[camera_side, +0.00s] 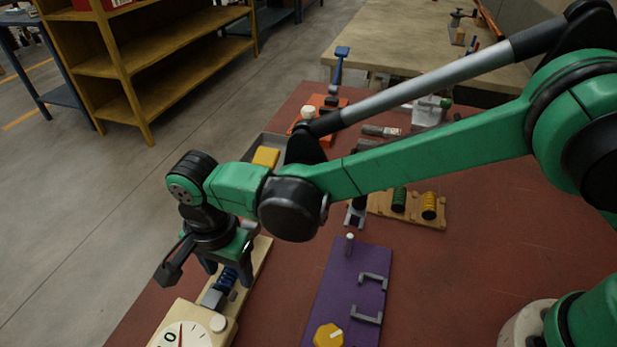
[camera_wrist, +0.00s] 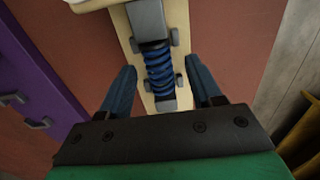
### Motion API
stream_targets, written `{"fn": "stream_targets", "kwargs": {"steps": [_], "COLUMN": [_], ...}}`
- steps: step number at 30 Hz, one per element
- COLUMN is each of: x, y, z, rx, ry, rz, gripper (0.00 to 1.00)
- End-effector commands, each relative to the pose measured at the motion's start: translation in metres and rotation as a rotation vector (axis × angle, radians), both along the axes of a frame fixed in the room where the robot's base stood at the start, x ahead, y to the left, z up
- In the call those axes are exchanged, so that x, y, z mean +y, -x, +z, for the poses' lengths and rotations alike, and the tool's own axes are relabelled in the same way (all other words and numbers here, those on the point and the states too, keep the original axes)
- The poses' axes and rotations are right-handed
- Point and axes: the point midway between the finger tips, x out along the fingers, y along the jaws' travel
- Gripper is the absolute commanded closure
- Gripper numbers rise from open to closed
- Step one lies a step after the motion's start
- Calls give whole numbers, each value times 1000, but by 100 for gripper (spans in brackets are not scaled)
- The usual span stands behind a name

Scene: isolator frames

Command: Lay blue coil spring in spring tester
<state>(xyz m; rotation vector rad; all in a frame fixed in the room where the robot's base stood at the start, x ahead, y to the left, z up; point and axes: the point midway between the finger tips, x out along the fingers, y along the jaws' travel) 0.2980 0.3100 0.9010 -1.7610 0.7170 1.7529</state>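The blue coil spring (camera_side: 228,279) lies lengthwise on the spring tester (camera_side: 259,262), a pale board with a dial at its near end. In the wrist view the spring (camera_wrist: 159,70) sits between a grey block (camera_wrist: 148,22) and a smaller grey stop (camera_wrist: 166,105), in line with them, with small grey posts beside it. My gripper (camera_side: 228,274) points down over the tester. In the wrist view its two fingers (camera_wrist: 160,68) are apart, one on each side of the spring, with visible gaps. Exact finger height is unclear.
A purple board (camera_side: 345,290) with grey handles and a yellow knob (camera_side: 328,335) stands right of the tester. A wooden rack (camera_side: 410,208) holds a green and a yellow spring. A grey bin with a yellow block (camera_side: 265,157) and an orange device (camera_side: 318,107) are farther back.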

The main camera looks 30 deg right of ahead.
Motion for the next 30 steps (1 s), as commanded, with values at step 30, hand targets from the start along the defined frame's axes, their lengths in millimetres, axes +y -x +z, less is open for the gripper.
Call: {"fn": "stream_targets", "kwargs": {"steps": [30], "x": [0], "y": [1], "z": [56], "rx": [0], "ry": [0], "rz": [0], "gripper": [34]}}
